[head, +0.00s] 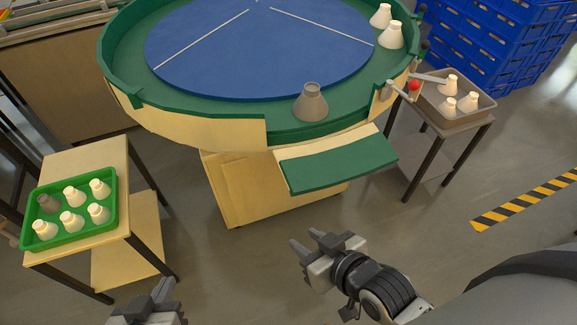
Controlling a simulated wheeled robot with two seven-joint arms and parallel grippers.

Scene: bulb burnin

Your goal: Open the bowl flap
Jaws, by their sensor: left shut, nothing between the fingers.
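The round bowl (190,130) has a green rim and a blue disc (250,50) inside. Its flap (335,163), a green-topped panel with a pale edge, hangs outward and slopes down at the front right. A grey bulb (311,103) stands upright on the green floor just behind it. My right gripper (325,240) is in front of and below the flap, apart from it, with its fingers spread and empty. My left gripper (162,290) is at the bottom edge, partly cut off, shut and empty, far from the flap.
A green tray (115,225) with several bulbs sits on the left stand. A grey tray (490,107) with white bulbs sits on the right stand, near a red-knobbed lever (414,85). White bulbs (391,35) stand in the bowl. Blue crates (490,40) are behind.

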